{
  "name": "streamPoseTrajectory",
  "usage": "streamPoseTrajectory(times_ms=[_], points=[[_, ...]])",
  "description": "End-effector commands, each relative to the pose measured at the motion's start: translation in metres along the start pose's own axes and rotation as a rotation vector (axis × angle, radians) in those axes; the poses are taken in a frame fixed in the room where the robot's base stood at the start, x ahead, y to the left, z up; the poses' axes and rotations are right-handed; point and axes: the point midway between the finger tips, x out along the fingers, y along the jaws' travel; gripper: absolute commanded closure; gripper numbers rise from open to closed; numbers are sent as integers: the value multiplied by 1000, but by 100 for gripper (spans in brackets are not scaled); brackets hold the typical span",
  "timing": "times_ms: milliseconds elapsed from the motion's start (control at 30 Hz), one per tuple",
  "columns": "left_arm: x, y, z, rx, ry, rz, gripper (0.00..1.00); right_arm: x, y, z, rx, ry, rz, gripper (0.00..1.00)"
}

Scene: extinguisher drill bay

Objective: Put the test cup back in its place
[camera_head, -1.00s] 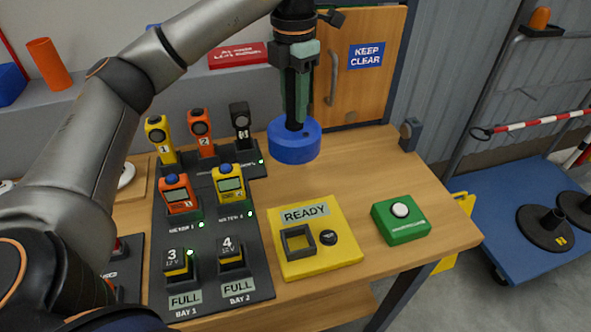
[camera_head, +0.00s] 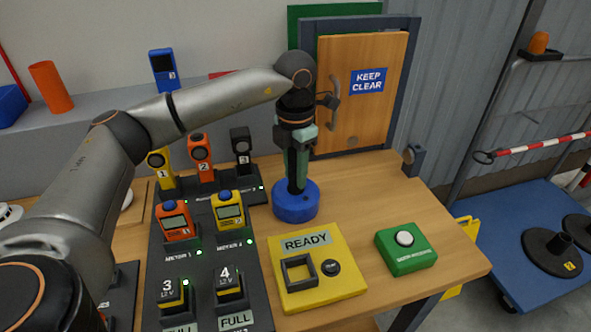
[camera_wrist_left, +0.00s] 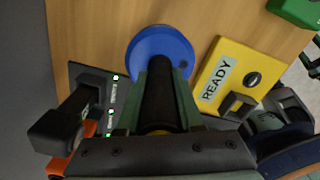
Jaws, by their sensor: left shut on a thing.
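The test cup looks like a blue round cup (camera_head: 296,205) with a black upright handle. My left gripper (camera_head: 298,165) is shut on that handle, pointing down. The cup is upright over the wooden table, behind the yellow READY board (camera_head: 335,287). I cannot tell whether its underside touches the table. In the left wrist view the blue cup (camera_wrist_left: 146,45) shows beyond the fingers of my left gripper (camera_wrist_left: 160,100), with the black handle between them.
A dark rack with yellow, orange and black devices (camera_head: 202,150), meters (camera_head: 230,210) and batteries stands left of the cup. A green box with a white button (camera_head: 405,250) is at right. Bare table (camera_head: 365,190) lies right of the cup. A wooden door (camera_head: 365,95) stands behind.

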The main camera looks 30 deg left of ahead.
Motion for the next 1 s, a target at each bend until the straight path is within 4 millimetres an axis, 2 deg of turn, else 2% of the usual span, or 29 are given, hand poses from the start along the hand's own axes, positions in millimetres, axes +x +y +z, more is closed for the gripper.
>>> streamPoseTrajectory(times_ms=[267, 300, 533, 800, 900, 1000], points=[[2, 0, 0, 0, -3, 0, 100, 2, 0, 2, 0, 1, 0, 30], [2, 0, 0, 0, -2, 0, 62, 1, 0, 1, 0, 0, -1, 30], [2, 0, 0, 1, -1, 0, 36, 1, 0, 1, 0, -1, -1, 30], [0, 0, 0, 1, -2, 0, 35, 0, -1, 0, 0, 0, -1, 30], [-6, 0, 1, 0, -4, 0, 35, 0, 0, -1, 0, 1, -1, 30], [-21, 0, 1, 1, -6, -1, 35, 0, 0, -1, 0, 2, -1, 30]])
